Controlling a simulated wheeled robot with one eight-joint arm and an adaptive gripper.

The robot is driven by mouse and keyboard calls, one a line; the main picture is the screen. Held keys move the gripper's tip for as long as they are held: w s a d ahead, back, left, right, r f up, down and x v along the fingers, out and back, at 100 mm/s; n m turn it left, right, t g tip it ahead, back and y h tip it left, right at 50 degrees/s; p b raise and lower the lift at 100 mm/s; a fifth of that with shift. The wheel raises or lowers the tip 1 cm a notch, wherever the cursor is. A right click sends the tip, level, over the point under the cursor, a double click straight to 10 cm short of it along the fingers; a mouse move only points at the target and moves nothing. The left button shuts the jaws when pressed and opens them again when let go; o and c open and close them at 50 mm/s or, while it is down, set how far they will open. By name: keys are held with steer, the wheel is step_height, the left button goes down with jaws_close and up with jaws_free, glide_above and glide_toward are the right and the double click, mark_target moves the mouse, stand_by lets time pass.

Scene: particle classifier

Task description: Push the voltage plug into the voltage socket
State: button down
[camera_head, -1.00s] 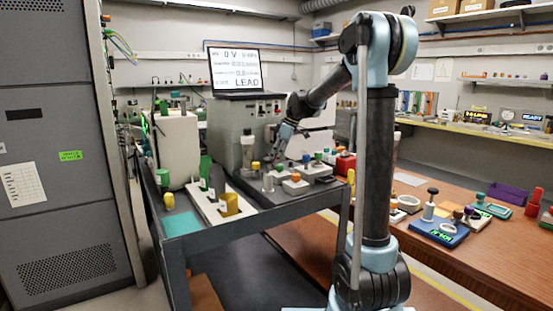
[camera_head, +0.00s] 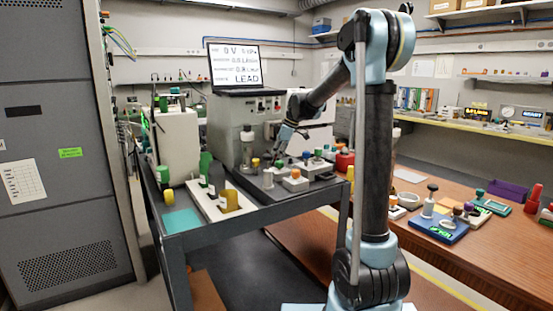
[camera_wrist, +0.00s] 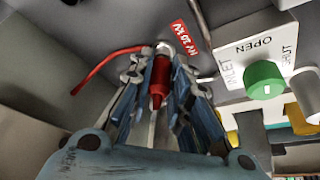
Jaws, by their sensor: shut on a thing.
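In the wrist view, a red voltage plug (camera_wrist: 160,80) with a red cable (camera_wrist: 105,65) sits between the fingers of my gripper (camera_wrist: 160,95). The fingers are shut on it. A red label reading about "HV 20 kV" (camera_wrist: 184,38) is just beyond the plug tip. The pale round end by the tip (camera_wrist: 165,48) looks like the voltage socket, but I cannot tell whether the plug is inside it or only close. In the head view, my gripper (camera_head: 279,148) is at the front of the grey apparatus (camera_head: 233,125); the plug is too small to make out there.
In the wrist view, a green knob (camera_wrist: 264,80) on a white INLET panel is to the right. In the head view, a screen (camera_head: 235,66) reads 0 V and LEAD. Blocks with coloured knobs (camera_head: 295,180) crowd the bench below my gripper.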

steer(key=shift+f, duration=0.3)
steer(key=c, duration=1.4)
jaws_free()
steer(key=shift+r, duration=0.1)
steer(key=v, duration=1.1)
steer(key=shift+d+r, duration=0.2)
steer(key=shift+r, duration=0.1)
